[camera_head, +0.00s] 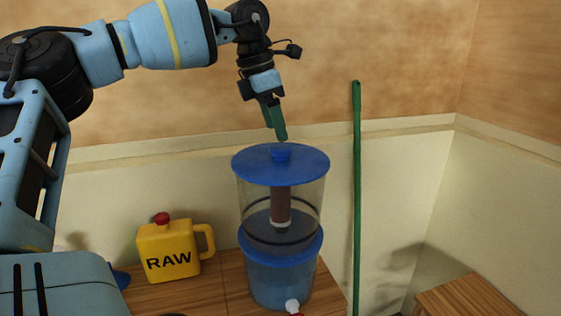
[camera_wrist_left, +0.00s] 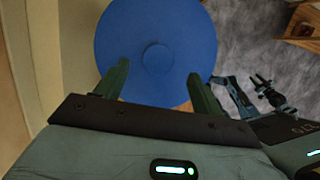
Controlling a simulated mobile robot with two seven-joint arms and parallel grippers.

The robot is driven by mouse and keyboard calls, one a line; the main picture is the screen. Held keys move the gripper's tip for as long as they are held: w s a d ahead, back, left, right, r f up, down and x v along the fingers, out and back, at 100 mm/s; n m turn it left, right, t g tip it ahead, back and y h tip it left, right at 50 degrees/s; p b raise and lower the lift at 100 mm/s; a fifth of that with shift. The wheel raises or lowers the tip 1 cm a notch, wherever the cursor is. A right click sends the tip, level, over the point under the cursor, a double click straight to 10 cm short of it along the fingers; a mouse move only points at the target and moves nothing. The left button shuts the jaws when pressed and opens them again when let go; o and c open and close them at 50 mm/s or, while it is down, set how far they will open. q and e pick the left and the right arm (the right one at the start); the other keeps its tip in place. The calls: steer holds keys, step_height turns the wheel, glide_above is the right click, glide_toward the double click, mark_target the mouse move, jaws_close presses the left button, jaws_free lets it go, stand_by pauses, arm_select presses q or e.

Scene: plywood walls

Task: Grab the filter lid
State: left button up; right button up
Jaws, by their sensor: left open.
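The blue filter lid (camera_head: 262,168), a round disc with a small knob (camera_head: 281,153) in its middle, sits on top of the clear water filter (camera_head: 310,212). My left gripper (camera_head: 280,138) points down just above the knob. In the left wrist view the lid (camera_wrist_left: 155,30) fills the top middle, and its knob (camera_wrist_left: 157,58) lies ahead of and between the two green fingers of the left gripper (camera_wrist_left: 160,76). The fingers are apart with nothing between them, and I see no contact with the knob.
A yellow jug marked RAW (camera_head: 168,250) with a red cap stands left of the filter on the wooden table (camera_head: 207,290). A green pole (camera_head: 357,190) stands upright to the right. A second wooden surface (camera_head: 465,297) is at lower right.

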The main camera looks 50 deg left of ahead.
mark_target(280, 146)
arm_select(q)
steer(key=x, duration=0.5)
steer(key=shift+a+p, duration=0.15)
steer(key=shift+p, duration=0.25)
steer(key=c, duration=1.1)
steer(key=shift+c, duration=0.2)
steer(key=shift+r, duration=0.85)
steer(key=shift+b+v, duration=0.45)
steer(key=shift+v, duration=0.5)
steer(key=s+a+r, duration=0.1)
steer(key=s, duration=1.4)
steer(key=shift+s+a+r+b, duration=0.25)
steer(key=shift+b, duration=0.2)
